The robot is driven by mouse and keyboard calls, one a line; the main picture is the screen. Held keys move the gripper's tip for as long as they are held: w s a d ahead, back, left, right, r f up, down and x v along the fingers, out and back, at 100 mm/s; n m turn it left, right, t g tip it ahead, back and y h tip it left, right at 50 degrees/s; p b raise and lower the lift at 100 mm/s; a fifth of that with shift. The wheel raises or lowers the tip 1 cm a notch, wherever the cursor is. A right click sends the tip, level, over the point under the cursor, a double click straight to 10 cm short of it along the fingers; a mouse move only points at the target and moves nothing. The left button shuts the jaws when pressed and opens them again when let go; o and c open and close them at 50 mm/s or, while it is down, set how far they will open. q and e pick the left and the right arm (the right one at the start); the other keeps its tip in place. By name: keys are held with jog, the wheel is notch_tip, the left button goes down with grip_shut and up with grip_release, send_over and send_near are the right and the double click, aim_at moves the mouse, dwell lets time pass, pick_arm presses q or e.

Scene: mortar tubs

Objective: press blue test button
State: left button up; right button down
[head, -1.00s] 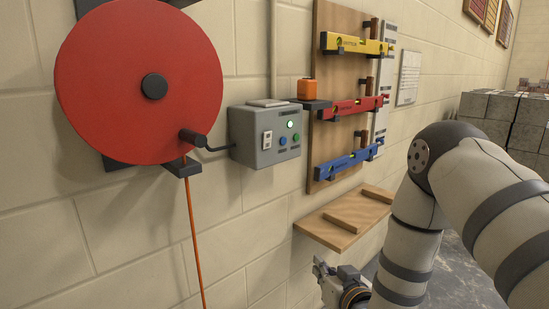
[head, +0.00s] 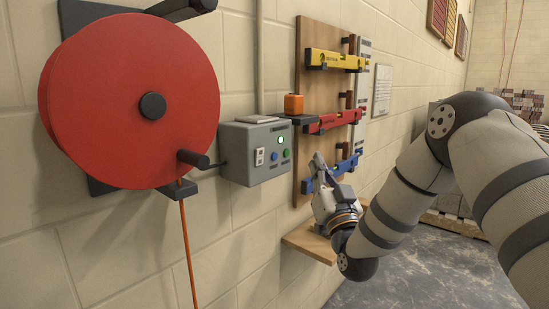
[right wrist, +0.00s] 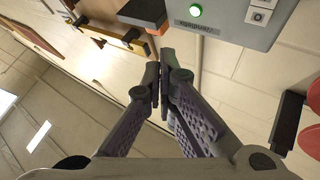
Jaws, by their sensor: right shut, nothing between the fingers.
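The blue button (head: 273,156) is a small round knob on the front of the grey control box (head: 255,150) on the wall. It sits beside a green button (head: 286,153) and below a lit lamp (head: 281,140). My right gripper (head: 319,160) is shut and empty, right of the box and apart from it in the head view, in front of the blue level. In the right wrist view its closed fingertips (right wrist: 163,65) show below the box (right wrist: 232,26), whose lit lamp (right wrist: 195,10) shows. I cannot make out the blue button there. My left gripper is not in view.
A large red reel (head: 130,80) with an orange cable hangs left of the box. A wooden board with yellow (head: 335,61), red (head: 335,122) and blue levels is at the right, above a wooden shelf (head: 308,242). An orange block (head: 294,104) sits beside the box.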

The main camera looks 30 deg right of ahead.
aim_at(285, 158)
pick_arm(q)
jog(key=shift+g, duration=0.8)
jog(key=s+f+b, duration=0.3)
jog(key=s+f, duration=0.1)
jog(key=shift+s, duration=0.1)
pick_arm(e)
jog(key=w+a, duration=0.3)
jog(key=w, duration=0.5)
jog(key=shift+a, duration=0.2)
jog(key=shift+w, duration=0.1)
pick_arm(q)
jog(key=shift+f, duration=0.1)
pick_arm(e)
jog(key=shift+w+a, duration=0.2)
jog(key=shift+w, duration=0.2)
